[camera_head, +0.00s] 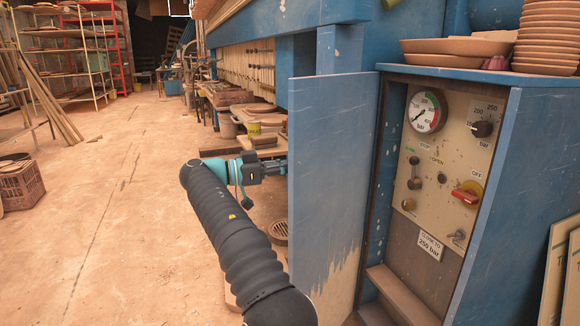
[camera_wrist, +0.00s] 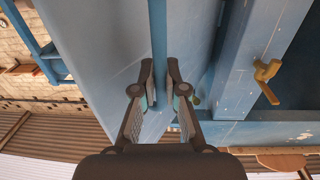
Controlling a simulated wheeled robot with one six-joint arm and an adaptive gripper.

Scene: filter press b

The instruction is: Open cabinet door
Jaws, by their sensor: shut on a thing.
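The blue cabinet door (camera_head: 325,180) stands open, swung out to the left of the blue cabinet (camera_head: 500,200), with worn paint near its bottom. My gripper (camera_head: 282,165) reaches the door's free edge from the left, and the door partly hides its fingertips. In the wrist view my gripper (camera_wrist: 160,88) has its two fingers on either side of the door's edge (camera_wrist: 158,38), shut on it. The cabinet's inside shows a gauge (camera_head: 426,111), knobs, a red-handled switch (camera_head: 467,194) and a small sign (camera_head: 430,245).
Clay dishes (camera_head: 458,48) and stacked pots (camera_head: 548,38) stand on the cabinet top. The blue press frame (camera_head: 340,48) rises behind the door. A brass-coloured handle (camera_wrist: 266,80) shows at right in the wrist view. A crate (camera_head: 22,186) stands far left; the floor between is mostly clear.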

